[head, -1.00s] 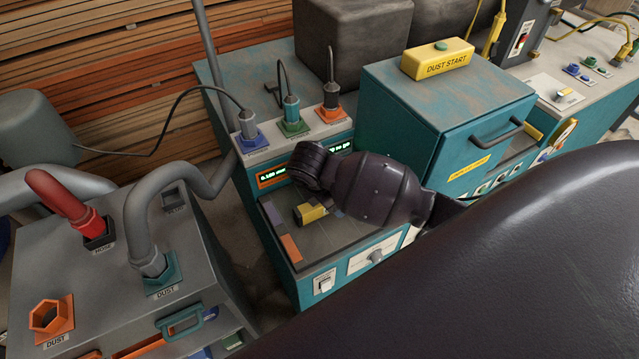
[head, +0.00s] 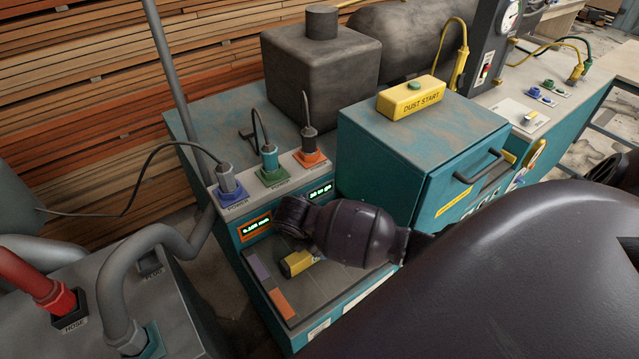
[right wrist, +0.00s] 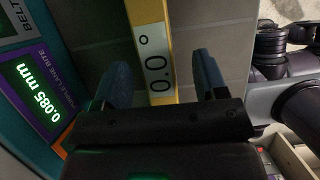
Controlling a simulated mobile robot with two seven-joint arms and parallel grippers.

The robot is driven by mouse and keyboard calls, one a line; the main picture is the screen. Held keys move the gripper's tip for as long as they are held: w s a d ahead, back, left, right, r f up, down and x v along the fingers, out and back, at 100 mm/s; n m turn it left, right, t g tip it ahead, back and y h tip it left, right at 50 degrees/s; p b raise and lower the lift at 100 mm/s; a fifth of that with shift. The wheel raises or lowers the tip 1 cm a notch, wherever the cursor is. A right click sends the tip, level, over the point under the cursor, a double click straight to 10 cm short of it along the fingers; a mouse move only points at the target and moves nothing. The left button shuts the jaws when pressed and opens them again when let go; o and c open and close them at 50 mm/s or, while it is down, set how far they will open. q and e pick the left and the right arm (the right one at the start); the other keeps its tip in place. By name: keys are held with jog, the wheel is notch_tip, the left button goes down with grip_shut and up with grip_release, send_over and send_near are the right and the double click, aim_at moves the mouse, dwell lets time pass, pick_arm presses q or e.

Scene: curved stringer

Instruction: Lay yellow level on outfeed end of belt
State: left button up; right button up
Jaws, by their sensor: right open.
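The yellow level (head: 297,263) lies on the dark belt (head: 325,285) of the teal machine, partly hidden under my right arm in the head view. In the right wrist view the level (right wrist: 158,60) shows a white face reading 0.0°. My right gripper (right wrist: 163,78) is open, with one blue-grey finger on each side of the level and gaps between. In the head view my right wrist hides the fingers. My left gripper is in neither view.
A purple patch (head: 259,268) and an orange patch (head: 283,303) lie at the belt's left end. Behind are lit displays (head: 255,226) and power plugs (head: 228,180). A teal cabinet (head: 420,150) with a yellow DUST START box (head: 411,97) stands to the right. A grey hose (head: 115,290) is at left.

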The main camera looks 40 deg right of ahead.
jog(key=shift+x, duration=1.95)
jog(key=shift+w, duration=0.2)
jog(key=c, duration=1.2)
